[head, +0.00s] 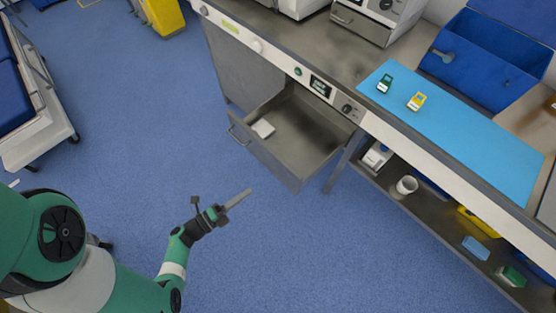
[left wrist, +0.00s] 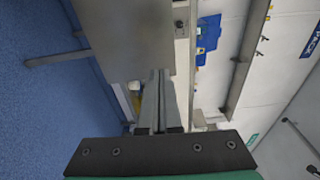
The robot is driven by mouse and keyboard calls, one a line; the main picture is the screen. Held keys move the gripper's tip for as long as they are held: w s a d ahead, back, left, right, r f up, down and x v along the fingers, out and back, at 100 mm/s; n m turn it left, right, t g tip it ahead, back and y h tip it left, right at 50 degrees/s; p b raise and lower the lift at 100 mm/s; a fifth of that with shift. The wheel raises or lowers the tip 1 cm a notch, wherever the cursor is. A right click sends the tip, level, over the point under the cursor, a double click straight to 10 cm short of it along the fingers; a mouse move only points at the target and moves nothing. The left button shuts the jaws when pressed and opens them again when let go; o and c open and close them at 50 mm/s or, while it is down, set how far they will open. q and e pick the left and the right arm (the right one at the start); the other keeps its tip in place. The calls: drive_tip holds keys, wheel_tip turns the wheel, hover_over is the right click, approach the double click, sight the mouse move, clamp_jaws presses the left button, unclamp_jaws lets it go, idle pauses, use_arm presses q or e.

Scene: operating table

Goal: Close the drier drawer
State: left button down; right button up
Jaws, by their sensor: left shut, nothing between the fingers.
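The drier drawer (head: 284,158) is a metal drawer pulled out from the workbench in the head view. A small white object (head: 263,129) lies inside it, and a bar handle (head: 238,136) is on its front. My left gripper (head: 238,199) is shut and empty, in front of and apart from the drawer, pointing right. In the left wrist view the shut fingers (left wrist: 163,100) reach up from the bottom, with a grey metal panel (left wrist: 130,35) beyond them. My right gripper does not show.
The workbench has a blue mat (head: 455,125) with a green and a yellow item, and a blue bin (head: 490,55). A lower shelf (head: 425,210) holds a white cup (head: 406,186) and several boxes. A cart (head: 40,135) stands at left. Blue floor around my left gripper is clear.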

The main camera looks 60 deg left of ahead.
use_arm(q)
wheel_tip(320, 180, down, 4)
drive_tip(key=s+d+n+y+b, duration=0.1)
drive_tip(key=n, duration=0.1)
drive_tip(key=b, duration=0.4)
approach(278, 168)
drive_tip(key=shift+g+y, duration=0.3)
drive_tip(key=shift+y, duration=0.1)
drive_tip(key=x, duration=0.7)
drive_tip(key=shift+d+r, duration=0.15)
drive_tip(key=shift+d, duration=0.1)
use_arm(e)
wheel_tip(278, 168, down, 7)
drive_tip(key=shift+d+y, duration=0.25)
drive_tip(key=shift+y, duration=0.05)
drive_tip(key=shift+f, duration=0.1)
